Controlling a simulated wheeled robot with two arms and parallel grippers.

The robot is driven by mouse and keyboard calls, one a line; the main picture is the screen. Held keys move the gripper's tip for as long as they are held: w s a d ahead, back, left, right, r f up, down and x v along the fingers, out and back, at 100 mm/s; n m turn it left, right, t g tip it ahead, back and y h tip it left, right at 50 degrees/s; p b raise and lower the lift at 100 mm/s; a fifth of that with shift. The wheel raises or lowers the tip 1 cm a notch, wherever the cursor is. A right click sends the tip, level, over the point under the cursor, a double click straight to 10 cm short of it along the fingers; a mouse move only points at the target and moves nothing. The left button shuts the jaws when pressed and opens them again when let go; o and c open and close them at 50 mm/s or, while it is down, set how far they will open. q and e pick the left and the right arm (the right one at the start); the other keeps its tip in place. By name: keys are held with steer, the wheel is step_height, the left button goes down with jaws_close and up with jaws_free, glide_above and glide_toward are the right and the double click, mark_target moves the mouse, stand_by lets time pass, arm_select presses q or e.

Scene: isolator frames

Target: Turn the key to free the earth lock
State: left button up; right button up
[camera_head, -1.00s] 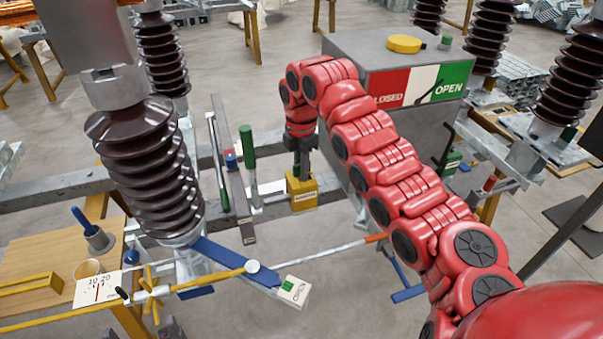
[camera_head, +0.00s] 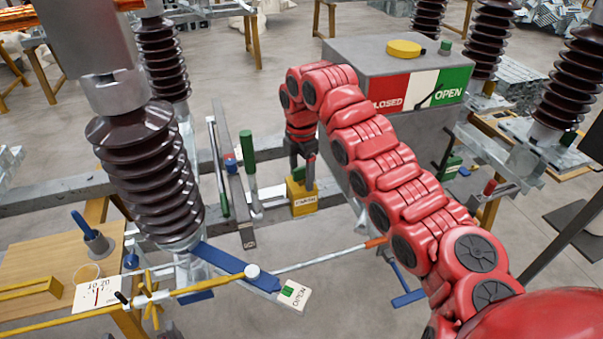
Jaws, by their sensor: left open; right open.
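The earth lock appears to be the yellow box (camera_head: 304,198) with a small white label, too small to read. It sits near the grey beam in the middle of the view. My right gripper (camera_head: 302,172) points down just above this box, at the end of the red arm coming in from the right. Its two fingers are apart, at the top of the box. I cannot make out a key; the fingers cover the top of the box, and contact cannot be told. My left gripper is not in view.
Green-handled levers (camera_head: 248,158) stand just left of the box. A grey cabinet (camera_head: 350,50) with a CLOSED/OPEN panel stands behind my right arm. A brown insulator (camera_head: 150,170) and a blue arm with an OPEN sign (camera_head: 294,294) are at left and front.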

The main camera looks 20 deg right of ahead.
steer(key=o, duration=0.4)
steer(key=shift+c, duration=0.2)
steer(key=shift+r, duration=0.3)
step_height(320, 180, up, 5)
steer(key=shift+r+b, duration=0.15)
steer(key=shift+b, duration=0.2)
step_height(320, 180, up, 12)
steer(key=p, duration=1.1)
steer(key=shift+f+p, duration=0.25)
steer(key=shift+p, duration=0.05)
